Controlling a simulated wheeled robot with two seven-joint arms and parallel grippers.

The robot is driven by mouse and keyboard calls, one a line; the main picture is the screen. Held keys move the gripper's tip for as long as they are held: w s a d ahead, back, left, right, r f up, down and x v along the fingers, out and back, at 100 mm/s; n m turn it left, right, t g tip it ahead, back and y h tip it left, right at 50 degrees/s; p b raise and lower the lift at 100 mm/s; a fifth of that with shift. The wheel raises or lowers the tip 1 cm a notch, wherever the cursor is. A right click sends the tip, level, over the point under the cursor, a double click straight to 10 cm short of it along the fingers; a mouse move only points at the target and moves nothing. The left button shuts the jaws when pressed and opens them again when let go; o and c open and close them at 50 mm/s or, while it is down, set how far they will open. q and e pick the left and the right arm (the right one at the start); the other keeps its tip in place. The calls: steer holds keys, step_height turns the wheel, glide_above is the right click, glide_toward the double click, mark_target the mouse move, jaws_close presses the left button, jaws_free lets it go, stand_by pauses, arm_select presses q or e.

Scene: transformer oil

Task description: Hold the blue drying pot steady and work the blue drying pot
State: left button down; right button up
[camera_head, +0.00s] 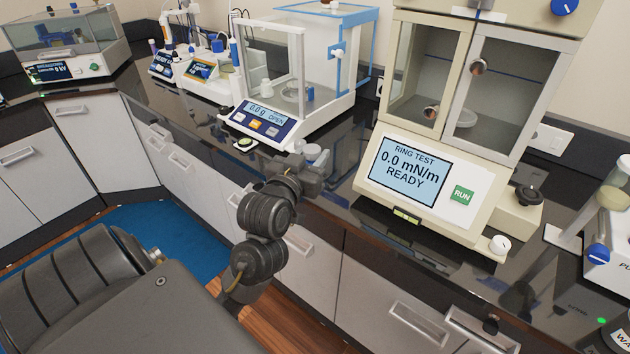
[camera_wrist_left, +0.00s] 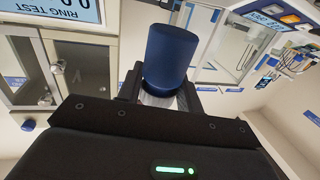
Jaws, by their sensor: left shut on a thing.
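The blue drying pot (camera_wrist_left: 172,55) shows in the left wrist view as a dark blue cylinder with a paler, clear-looking band at the end between the fingers. My left gripper (camera_wrist_left: 160,92) is shut on it at that band. In the head view my left gripper (camera_head: 314,172) is at the counter's front edge, between the balance and the ring test machine. The pot's blue body cannot be made out there; the gripper and wrist cover that spot. A small pale grey round-topped piece (camera_head: 312,152) shows just behind the fingers. My right gripper is not in view.
The balance (camera_head: 266,126) stands behind and left, its display reading 0.0 g OPEN, with a small blue item inside. The ring test machine (camera_head: 450,218) stands close on the right, reading 0.0 mN/m READY. A small round dish (camera_head: 245,143) lies before the balance. Drawer handles project below.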

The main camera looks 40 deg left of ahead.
arm_select(q)
steer(key=w+a+f, duration=0.2)
steer(key=w+f, duration=0.1)
steer(key=w+a+f, duration=0.3)
steer(key=w, duration=0.1)
steer(key=w+a+f+p, duration=0.1)
steer(key=w+a+f, duration=0.2)
steer(key=shift+w, duration=0.25)
steer(key=shift+w+a+f, duration=0.15)
steer(key=shift+f, duration=0.2)
step_height(320, 180, down, 3)
steer(key=shift+w+r+p, duration=0.1)
steer(key=shift+w+p, duration=0.05)
steer(key=shift+p, duration=0.35)
steer(key=shift+f, duration=0.3)
steer(key=shift+f, duration=0.15)
steer(key=c, duration=0.9)
jaws_free()
